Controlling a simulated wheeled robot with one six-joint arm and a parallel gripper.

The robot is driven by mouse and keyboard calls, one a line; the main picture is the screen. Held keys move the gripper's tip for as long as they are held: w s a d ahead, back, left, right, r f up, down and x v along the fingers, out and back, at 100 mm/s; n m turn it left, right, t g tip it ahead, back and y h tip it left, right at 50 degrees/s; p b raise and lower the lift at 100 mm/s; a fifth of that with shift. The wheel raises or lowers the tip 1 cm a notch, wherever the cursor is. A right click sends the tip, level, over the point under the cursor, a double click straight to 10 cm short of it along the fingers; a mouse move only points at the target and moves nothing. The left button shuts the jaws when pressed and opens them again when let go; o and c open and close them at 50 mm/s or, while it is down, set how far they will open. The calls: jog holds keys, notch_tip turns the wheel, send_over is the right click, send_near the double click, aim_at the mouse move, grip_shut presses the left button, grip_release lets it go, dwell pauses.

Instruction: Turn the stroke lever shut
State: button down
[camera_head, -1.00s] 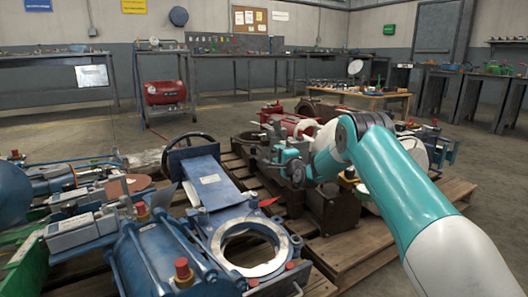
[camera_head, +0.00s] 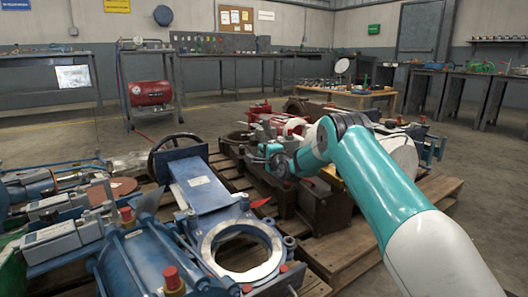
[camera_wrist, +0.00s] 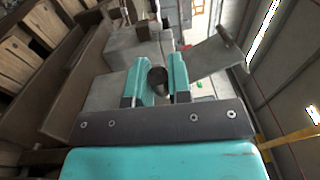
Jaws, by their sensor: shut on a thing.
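My gripper (camera_wrist: 160,82) reaches down over the machine parts on the pallet, and its teal fingers are closed on a dark rounded end (camera_wrist: 158,79). I take this end to be part of the stroke lever, but most of it is hidden between the fingers. A grey flat plate (camera_wrist: 212,56) slants away just right of the fingers. In the head view, my gripper (camera_head: 264,151) is small beside a grey-brown block assembly, and its grip is not clear there. How far the lever is turned cannot be told.
A blue gate valve with a round bore (camera_head: 200,183) and a black handwheel (camera_head: 162,158) lies left of my arm. Blue cylinders with red caps (camera_head: 135,262) crowd the front left. The wooden pallet (camera_head: 345,250) lies underneath. Open floor (camera_head: 480,185) is at the right.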

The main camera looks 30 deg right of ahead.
jog(key=shift+w+a+r+h+p, duration=0.15)
jog(key=shift+h+p, duration=0.15)
jog(key=shift+p, duration=0.3)
jog(key=shift+w+r+m+h+p, duration=0.1)
jog(key=shift+m+h+p, duration=0.55)
jog(key=shift+p, duration=0.5)
jog(key=shift+w+d+f+m+g+h+b, duration=0.1)
jog(key=shift+w+m+g+h+b, duration=0.3)
jog(key=shift+m+g+h+b, duration=0.8)
jog(key=shift+w+d+f+m+g+h+b, duration=0.1)
jog(key=shift+w+m+g+h+b, duration=0.2)
jog(key=shift+m+h, duration=0.95)
jog(key=shift+w+d+f+m+g+h+b, duration=0.1)
jog(key=shift+w+m+g+h+b, duration=0.45)
jog(key=shift+h, duration=1.45)
jog(key=c, duration=1.1)
grip_release()
jog(key=shift+o, duration=0.2)
